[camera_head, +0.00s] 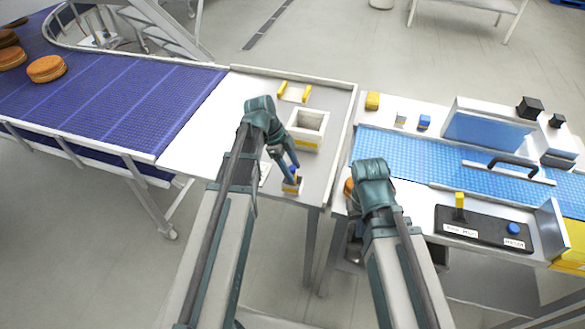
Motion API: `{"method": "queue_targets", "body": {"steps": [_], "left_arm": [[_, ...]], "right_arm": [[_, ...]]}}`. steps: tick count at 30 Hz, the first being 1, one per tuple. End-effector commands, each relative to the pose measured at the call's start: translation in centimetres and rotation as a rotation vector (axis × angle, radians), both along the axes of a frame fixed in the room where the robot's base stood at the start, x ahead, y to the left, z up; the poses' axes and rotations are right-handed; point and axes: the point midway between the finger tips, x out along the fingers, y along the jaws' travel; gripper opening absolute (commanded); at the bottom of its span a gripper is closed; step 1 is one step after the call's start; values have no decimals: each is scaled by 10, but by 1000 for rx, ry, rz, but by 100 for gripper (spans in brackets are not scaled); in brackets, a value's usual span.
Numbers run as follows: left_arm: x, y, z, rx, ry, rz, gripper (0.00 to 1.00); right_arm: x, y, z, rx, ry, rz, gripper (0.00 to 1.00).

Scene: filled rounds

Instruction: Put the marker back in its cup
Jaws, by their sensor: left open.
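A small cup (291,187) with yellow on its side stands near the front edge of the grey side table. A blue piece that looks like the marker (293,170) shows just above the cup, close against my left fingertips. I cannot tell how deep it sits in the cup. My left gripper (287,165) is open, pointing down right over the cup, and partly hides both. My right gripper (356,190) is mostly hidden under its own wrist, at the left end of the blue conveyor; its fingers cannot be made out.
A white open box (307,128) stands behind the cup, with yellow handles (293,92) further back. A purple conveyor (110,90) with orange rounds (46,68) lies left. A blue conveyor (430,160) and a black control panel (482,228) lie right. An orange round (348,187) shows beside my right wrist.

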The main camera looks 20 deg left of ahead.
Motion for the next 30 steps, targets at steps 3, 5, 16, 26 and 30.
{"method": "queue_targets", "body": {"steps": [3,5,16,26,30], "left_arm": [[1,5,16,0,1,2,59],[1,8,24,0,-1,1,59],[2,30,79,0,0,1,59],[2,44,107,0,0,1,59],[1,43,106,2,2,3,59]], "right_arm": [[0,0,16,0,0,0,0],[0,0,24,0,0,1,0],[0,0,79,0,0,1,0],[0,0,107,2,0,-6,0],[0,0,106,2,0,-7,0]]}}
